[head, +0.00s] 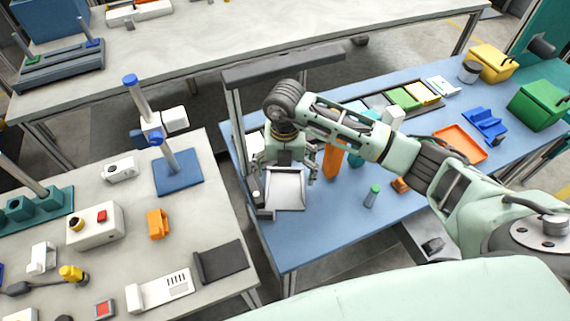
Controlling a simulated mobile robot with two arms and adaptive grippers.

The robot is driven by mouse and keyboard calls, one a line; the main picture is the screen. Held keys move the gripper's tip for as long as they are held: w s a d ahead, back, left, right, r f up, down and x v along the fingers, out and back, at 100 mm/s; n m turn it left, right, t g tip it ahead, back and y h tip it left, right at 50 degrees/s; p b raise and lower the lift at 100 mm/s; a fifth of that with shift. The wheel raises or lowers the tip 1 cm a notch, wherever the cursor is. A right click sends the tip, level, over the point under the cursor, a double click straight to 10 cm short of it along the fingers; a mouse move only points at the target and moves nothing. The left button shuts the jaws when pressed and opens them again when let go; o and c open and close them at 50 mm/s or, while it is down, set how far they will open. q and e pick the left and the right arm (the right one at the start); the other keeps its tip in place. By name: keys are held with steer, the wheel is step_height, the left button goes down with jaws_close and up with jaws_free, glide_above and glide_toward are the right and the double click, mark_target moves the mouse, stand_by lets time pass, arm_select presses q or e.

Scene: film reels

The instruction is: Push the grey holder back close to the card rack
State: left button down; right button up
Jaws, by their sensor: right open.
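A shallow grey tray-like piece (285,203), which I take for the grey holder, lies at the near left end of the blue table. Its inside looks pale. My right gripper (285,182) is open over its far end, with one finger near each side; I cannot tell whether they touch it. The gripper hides part of the far end. The card rack seems to be the dark frame with grey, green and yellow cards (404,98) along the back of the blue table, well to the right of the holder. My left gripper is not in view.
A dark grey overhead bar on posts (284,67) stands behind my right gripper. An orange tray (460,143) lies farther right. Bare blue tabletop (325,225) shows at the front.

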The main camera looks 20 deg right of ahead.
mark_target(285, 188)
steer(key=shift+f+p, duration=0.45)
steer(key=shift+f, duration=2.3)
steer(key=shift+c, duration=0.2)
steer(key=c, duration=0.7)
steer(key=shift+s, duration=0.35)
steer(key=c, duration=0.8)
steer(key=o, duration=1.2)
steer(key=shift+f, duration=0.1)
steer(key=o, duration=0.4)
steer(key=shift+w+a, duration=0.15)
steer(key=shift+w, duration=0.2)
steer(key=shift+o, duration=0.2)
steer(key=shift+s, duration=0.1)
